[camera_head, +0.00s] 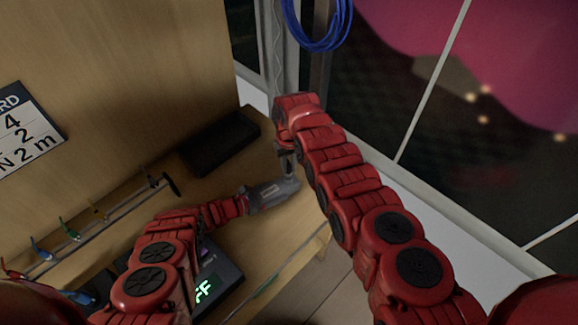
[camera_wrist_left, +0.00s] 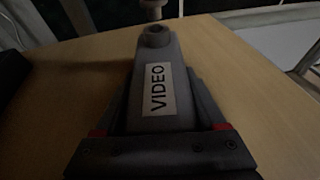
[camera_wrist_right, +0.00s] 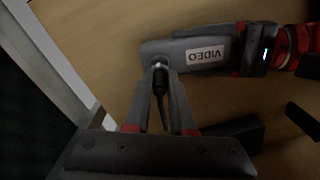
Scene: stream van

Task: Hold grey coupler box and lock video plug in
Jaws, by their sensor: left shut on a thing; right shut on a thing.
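The grey coupler box (camera_head: 281,188) lies low over the wooden desk and carries a white VIDEO label (camera_wrist_left: 158,89). My left gripper (camera_head: 249,199) is shut on the box, with a finger along each side. A round socket (camera_wrist_left: 156,36) opens at the box's far end. My right gripper (camera_wrist_right: 161,80) is shut on the video plug (camera_wrist_right: 158,92), whose dark cable runs back between the fingers. The plug's pale metal end (camera_wrist_left: 152,6) is close to the socket. In the left wrist view they look slightly apart; the right wrist view does not settle contact.
A black box (camera_head: 219,142) stands on the desk (camera_head: 200,185) behind the coupler. A device with a green display (camera_head: 208,284) is near my left arm. A rail with coloured hooks (camera_head: 100,222) runs along the left wall. Blue cable (camera_head: 322,38) hangs by the window.

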